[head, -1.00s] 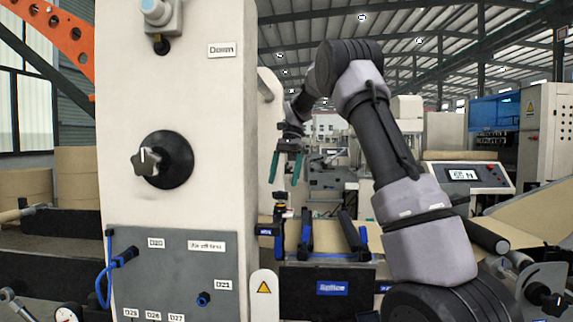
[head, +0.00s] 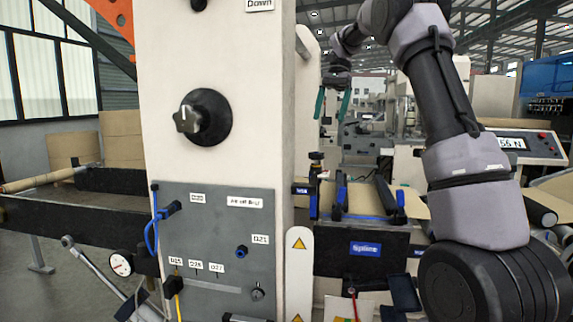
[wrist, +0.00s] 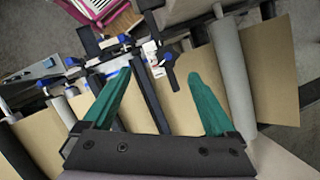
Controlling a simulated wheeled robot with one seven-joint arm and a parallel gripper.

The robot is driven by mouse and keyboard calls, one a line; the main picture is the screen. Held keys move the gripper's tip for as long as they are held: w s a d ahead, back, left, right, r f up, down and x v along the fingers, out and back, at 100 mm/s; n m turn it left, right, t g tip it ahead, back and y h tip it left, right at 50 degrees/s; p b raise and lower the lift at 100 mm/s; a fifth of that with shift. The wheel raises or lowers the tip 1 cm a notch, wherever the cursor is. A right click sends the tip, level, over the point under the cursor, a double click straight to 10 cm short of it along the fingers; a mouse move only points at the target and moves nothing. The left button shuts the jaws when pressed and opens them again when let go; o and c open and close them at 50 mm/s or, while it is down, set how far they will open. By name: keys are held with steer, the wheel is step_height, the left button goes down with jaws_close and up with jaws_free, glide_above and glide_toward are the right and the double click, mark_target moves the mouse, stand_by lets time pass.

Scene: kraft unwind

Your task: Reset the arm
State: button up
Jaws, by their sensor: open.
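My gripper (head: 332,104) hangs from my raised arm, its two green fingers pointing down and apart, with nothing between them. It is to the right of the cream machine column (head: 225,50), above the splice table (head: 365,218) with its blue-tipped clamp bars. In the wrist view my gripper (wrist: 150,98) shows the same two spread green fingers, over brown kraft web (wrist: 75,120) and dark bars. No finger touches anything that I can see.
A black knob (head: 203,118) and a grey panel (head: 215,240) with a blue plug are on the column. A display reading "56 N" (head: 520,145) stands at the right. Kraft rolls (head: 120,138) stand at the left.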

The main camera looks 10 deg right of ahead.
steer(key=s+d+r+n+t, duration=0.1)
steer(key=s+n+t, duration=0.1)
steer(key=s, duration=0.7)
steer(key=s+d+r+n+t, duration=0.1)
steer(key=s+r+t, duration=0.15)
steer(key=s, duration=0.65)
steer(key=s+f+n+t+h, duration=0.1)
steer(key=s+f+t, duration=0.4)
steer(key=s+f, duration=0.4)
steer(key=s, duration=0.4)
steer(key=shift+n, duration=0.3)
